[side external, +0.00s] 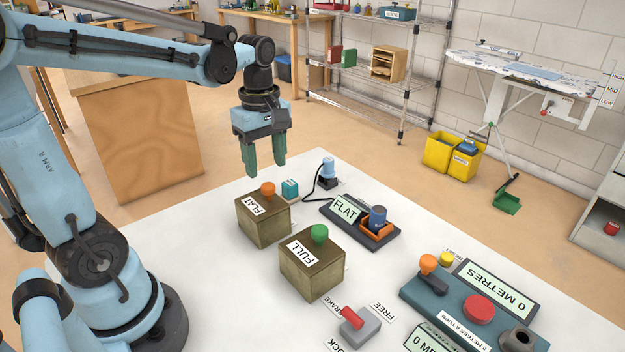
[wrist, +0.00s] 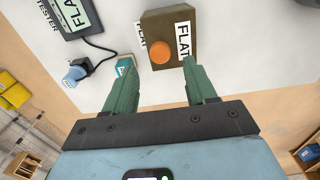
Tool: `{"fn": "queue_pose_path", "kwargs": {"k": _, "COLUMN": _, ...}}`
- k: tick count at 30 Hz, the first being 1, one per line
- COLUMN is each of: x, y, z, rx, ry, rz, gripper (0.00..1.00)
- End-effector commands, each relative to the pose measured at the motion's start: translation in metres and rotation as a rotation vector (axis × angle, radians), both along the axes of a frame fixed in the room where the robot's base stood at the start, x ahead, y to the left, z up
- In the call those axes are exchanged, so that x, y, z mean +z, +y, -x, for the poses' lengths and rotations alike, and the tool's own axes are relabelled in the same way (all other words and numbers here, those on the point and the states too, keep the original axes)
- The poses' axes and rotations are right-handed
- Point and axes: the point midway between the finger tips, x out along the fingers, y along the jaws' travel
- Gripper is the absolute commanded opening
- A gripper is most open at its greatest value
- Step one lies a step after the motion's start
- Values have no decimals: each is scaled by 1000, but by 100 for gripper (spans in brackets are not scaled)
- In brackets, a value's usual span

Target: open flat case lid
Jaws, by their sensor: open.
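The flat case (side external: 263,221) is a brown box with a "FLAT" label and an orange knob (side external: 267,188) on top. Its lid looks shut. It stands on the white table, and in the wrist view the case (wrist: 168,24) lies ahead of my fingers with its orange knob (wrist: 160,52) between and beyond them. My gripper (side external: 265,168) hangs above and behind the case, fingers pointing down, open and empty. In the wrist view my green fingers (wrist: 160,72) are spread apart, with the right fingertip close to the case in the picture. The inside of the case is hidden.
A "FULL" case (side external: 311,266) with a green knob stands just in front. A small teal block (side external: 290,189) and a blue plug-like object (side external: 328,172) with a black cable are close behind. The tester (side external: 360,222) reads "FLAT". A brake lever (side external: 358,327) and teal control panel (side external: 440,300) lie toward the front right.

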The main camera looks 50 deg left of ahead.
Motion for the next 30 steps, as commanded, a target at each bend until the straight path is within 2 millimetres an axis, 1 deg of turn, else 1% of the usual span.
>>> {"fn": "queue_pose_path", "kwargs": {"k": 3, "x": -17, "y": 0, "z": -1, "rx": -1, "ry": 0, "rz": 0, "gripper": 56}}
{"fn": "queue_pose_path", "kwargs": {"k": 10, "x": -41, "y": 0, "z": -1, "rx": -1, "ry": -1, "rz": 0, "gripper": 56}}
{"fn": "queue_pose_path", "kwargs": {"k": 16, "x": -48, "y": 0, "z": 0, "rx": -1, "ry": -1, "rz": 0, "gripper": 56}}
{"fn": "queue_pose_path", "kwargs": {"k": 24, "x": -49, "y": 0, "z": 0, "rx": -1, "ry": -1, "rz": 0, "gripper": 56}}
{"fn": "queue_pose_path", "kwargs": {"k": 29, "x": -49, "y": 0, "z": 0, "rx": -1, "ry": -1, "rz": 0, "gripper": 31}}
{"fn": "queue_pose_path", "kwargs": {"k": 30, "x": -49, "y": 0, "z": 0, "rx": -1, "ry": -1, "rz": 0, "gripper": 25}}
